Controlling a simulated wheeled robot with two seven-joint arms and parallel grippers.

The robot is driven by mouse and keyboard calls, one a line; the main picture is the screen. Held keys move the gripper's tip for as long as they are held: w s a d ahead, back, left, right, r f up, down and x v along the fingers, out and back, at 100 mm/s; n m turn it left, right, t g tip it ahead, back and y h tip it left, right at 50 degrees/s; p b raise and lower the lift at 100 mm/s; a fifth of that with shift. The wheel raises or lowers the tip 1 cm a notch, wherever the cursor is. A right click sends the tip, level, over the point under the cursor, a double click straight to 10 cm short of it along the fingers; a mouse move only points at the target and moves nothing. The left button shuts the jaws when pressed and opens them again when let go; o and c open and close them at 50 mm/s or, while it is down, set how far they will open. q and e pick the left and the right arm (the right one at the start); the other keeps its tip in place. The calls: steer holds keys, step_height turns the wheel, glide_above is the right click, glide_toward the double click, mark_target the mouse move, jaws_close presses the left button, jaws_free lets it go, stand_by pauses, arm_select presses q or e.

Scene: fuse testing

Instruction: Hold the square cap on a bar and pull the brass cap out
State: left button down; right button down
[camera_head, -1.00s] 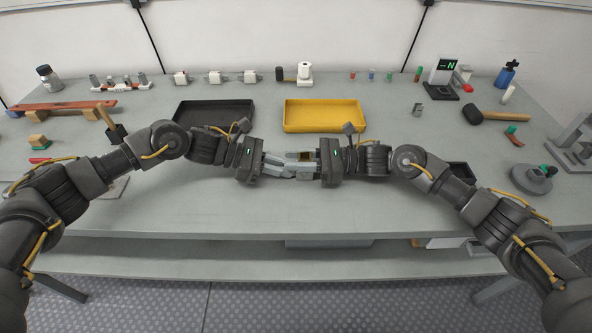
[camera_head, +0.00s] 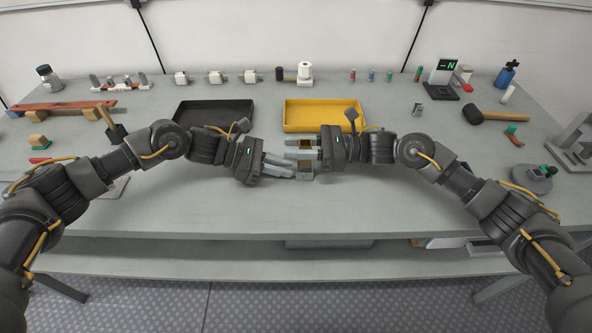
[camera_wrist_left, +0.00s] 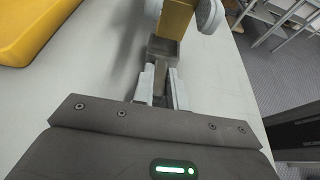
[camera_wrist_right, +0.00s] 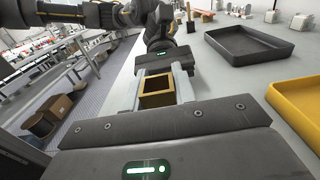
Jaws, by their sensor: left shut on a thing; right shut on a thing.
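My left gripper (camera_head: 288,170) is shut on a grey bar that carries a grey square cap (camera_head: 305,171) at its end. My right gripper (camera_head: 298,147) is shut on the brass cap (camera_head: 304,145), a hollow square piece. It shows clearly between the fingers in the right wrist view (camera_wrist_right: 157,92).
A yellow tray (camera_head: 324,128) and a black tray (camera_head: 214,122) stand just behind the grippers. White fuse parts line the back. A mallet (camera_head: 474,115) lies at the right, and a wooden bar on blocks (camera_head: 66,106) at the left. The table front is clear.

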arm_select(q)
steer(key=shift+f, duration=0.1)
arm_select(e)
steer(key=shift+r, duration=0.85)
steer(key=d+r, duration=0.4)
steer(key=d, duration=0.3)
stand_by(0.6)
arm_select(q)
steer(key=c, duration=1.3)
jaws_free()
steer(key=shift+c, duration=0.2)
steer(key=shift+a, duration=0.1)
